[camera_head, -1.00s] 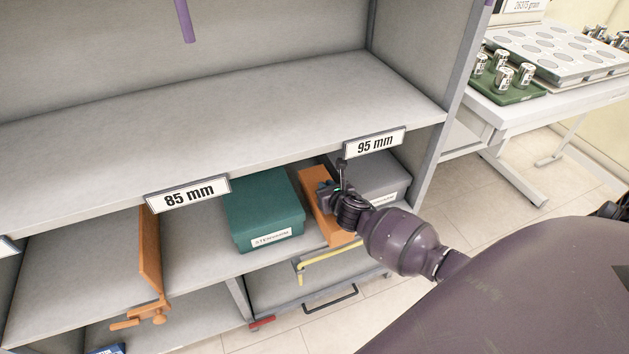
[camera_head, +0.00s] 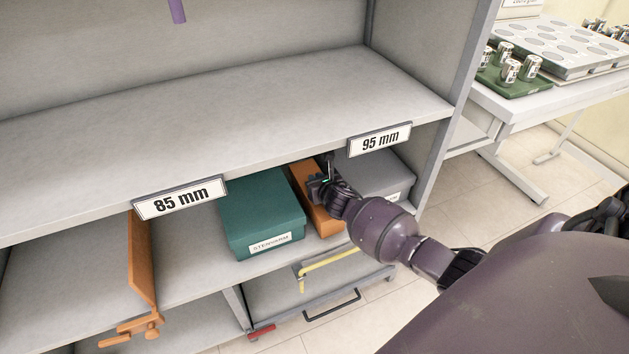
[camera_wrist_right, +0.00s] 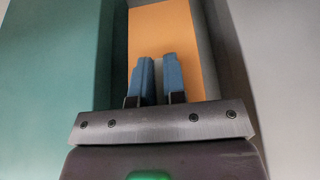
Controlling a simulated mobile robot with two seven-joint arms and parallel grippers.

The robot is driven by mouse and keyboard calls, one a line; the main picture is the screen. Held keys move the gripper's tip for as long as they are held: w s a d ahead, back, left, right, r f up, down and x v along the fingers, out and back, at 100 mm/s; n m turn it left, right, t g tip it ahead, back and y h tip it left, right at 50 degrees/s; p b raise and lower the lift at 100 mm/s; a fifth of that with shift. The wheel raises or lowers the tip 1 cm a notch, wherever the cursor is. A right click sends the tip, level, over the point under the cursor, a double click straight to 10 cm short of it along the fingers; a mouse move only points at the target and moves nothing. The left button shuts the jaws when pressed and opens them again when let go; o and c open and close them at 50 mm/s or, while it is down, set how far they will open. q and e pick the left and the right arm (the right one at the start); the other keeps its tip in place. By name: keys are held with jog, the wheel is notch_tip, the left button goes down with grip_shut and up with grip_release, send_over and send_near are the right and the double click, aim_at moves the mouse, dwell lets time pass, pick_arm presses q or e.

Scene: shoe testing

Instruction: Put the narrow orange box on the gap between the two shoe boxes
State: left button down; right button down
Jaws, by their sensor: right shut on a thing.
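The narrow orange box (camera_head: 303,180) stands on the lower shelf in the gap between two shoe boxes, the green one (camera_head: 262,205) on its left and the grey one (camera_head: 385,175) on its right. My right gripper (camera_head: 322,187) is shut on the orange box, at its near part, and hides some of it. In the right wrist view the two blue fingers (camera_wrist_right: 158,80) are close together against the orange face (camera_wrist_right: 165,35), with the green box (camera_wrist_right: 45,70) at left and the grey box (camera_wrist_right: 228,60) at right. My left gripper is not in view.
The shelf above (camera_head: 230,110) has a front edge with "85 mm" (camera_head: 180,199) and "95 mm" (camera_head: 380,139) labels, close over my right gripper. An upright orange divider (camera_head: 140,260) stands at left. A yellow bar (camera_head: 328,262) is below the shelf front.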

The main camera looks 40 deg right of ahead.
jog(key=c, duration=1.2)
grip_release()
jog(key=shift+o, duration=0.2)
jog(key=shift+r, duration=0.1)
